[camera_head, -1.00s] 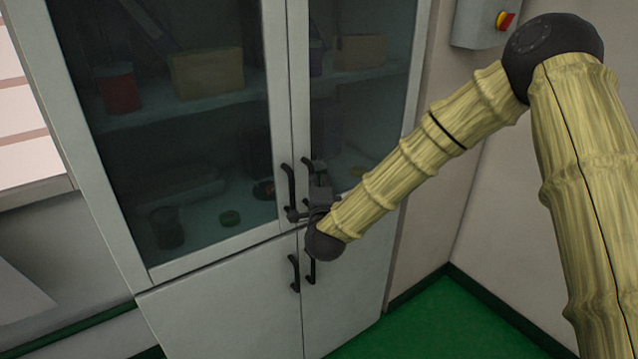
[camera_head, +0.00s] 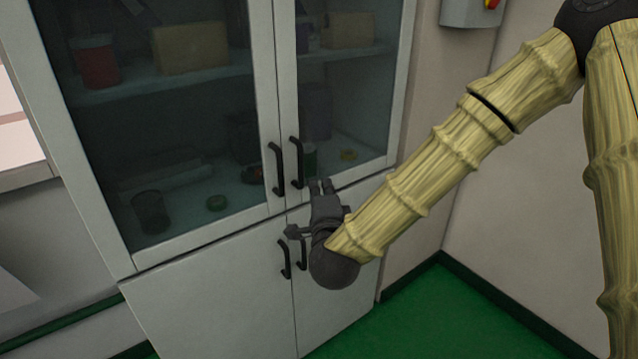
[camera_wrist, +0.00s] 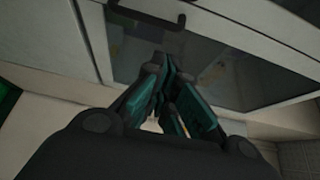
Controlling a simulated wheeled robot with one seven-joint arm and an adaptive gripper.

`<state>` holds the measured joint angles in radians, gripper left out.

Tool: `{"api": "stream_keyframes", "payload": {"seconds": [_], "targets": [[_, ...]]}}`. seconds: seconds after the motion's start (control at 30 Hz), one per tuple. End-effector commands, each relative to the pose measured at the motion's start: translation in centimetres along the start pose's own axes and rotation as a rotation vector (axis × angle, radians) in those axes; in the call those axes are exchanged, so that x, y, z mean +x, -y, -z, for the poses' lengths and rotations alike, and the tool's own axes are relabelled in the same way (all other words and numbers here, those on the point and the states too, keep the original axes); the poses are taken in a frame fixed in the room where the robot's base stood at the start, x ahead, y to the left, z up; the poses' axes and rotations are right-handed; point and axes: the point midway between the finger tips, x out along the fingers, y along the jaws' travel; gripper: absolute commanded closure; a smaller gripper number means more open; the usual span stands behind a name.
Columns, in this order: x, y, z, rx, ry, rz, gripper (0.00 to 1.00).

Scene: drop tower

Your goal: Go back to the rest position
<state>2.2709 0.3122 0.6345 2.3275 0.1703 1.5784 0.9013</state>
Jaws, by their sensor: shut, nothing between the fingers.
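My gripper (camera_head: 322,186) is in front of the cabinet (camera_head: 212,291), just below and right of the upper door handles. In the wrist view my gripper (camera_wrist: 163,92) has its fingers together with nothing between them. A dark upper handle (camera_head: 296,162) is close to the fingertips in the head view. In the wrist view a handle (camera_wrist: 150,18) stands above the fingertips, apart from them. Both glass doors look shut. My arm reaches in from the right.
Lower handles (camera_head: 285,260) stick out beside my wrist. A wall box (camera_head: 470,12) hangs at the upper right. Green floor (camera_head: 440,310) is clear at the lower right.

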Motion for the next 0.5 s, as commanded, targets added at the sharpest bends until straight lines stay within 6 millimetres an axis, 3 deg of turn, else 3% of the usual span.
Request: {"api": "stream_keyframes", "payload": {"seconds": [0.17, 0.37, 0.5], "targets": [[-0.8, -3.1, 0.0, -0.061, 0.025, -0.059, 1.0], [-3.3, -13.2, 0.4, -0.267, 0.123, -0.254, 1.0], [-6.4, -20.6, 1.4, -0.425, 0.219, -0.403, 1.0]]}}
